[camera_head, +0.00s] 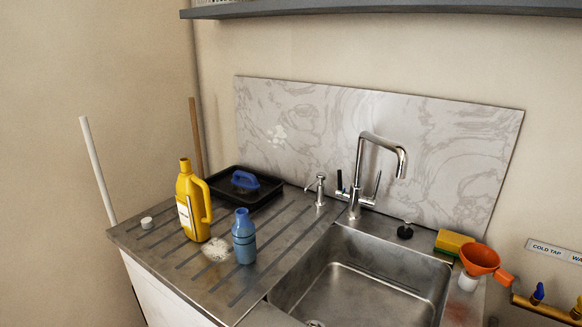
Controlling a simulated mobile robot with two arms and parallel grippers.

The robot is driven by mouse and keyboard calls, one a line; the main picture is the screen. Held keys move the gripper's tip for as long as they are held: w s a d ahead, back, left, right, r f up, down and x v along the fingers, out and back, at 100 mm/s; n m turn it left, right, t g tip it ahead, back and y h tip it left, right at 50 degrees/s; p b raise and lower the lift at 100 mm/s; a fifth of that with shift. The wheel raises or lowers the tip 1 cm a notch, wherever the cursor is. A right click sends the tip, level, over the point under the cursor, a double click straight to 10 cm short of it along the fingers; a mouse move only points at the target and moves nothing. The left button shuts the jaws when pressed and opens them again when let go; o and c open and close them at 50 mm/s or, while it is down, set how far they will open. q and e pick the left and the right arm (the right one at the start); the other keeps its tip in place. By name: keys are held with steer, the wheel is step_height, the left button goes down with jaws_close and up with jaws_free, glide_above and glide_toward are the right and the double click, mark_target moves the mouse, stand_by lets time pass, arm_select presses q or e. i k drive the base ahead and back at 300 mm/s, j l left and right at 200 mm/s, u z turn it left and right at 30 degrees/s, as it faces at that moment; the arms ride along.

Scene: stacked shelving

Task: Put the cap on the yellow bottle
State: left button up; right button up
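The yellow bottle (190,212) stands upright on the ridged steel draining board, left of the sink. It has a handle on its right side and a white label low on its front. Its neck at the top shows no separate cap that I can make out. A small pale round piece, which looks like a cap (147,223), lies on the board to the left of the bottle, near the left edge. Neither of my grippers is in view.
A blue bottle (243,238) stands right of the yellow one. Behind them is a black tray (262,196) with a blue-handled brush. The sink (372,262), tap (370,160), sponge (452,241) and orange funnel (479,256) are to the right. A shelf (400,9) hangs above.

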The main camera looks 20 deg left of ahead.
mark_target(193, 198)
steer(key=u, duration=1.2)
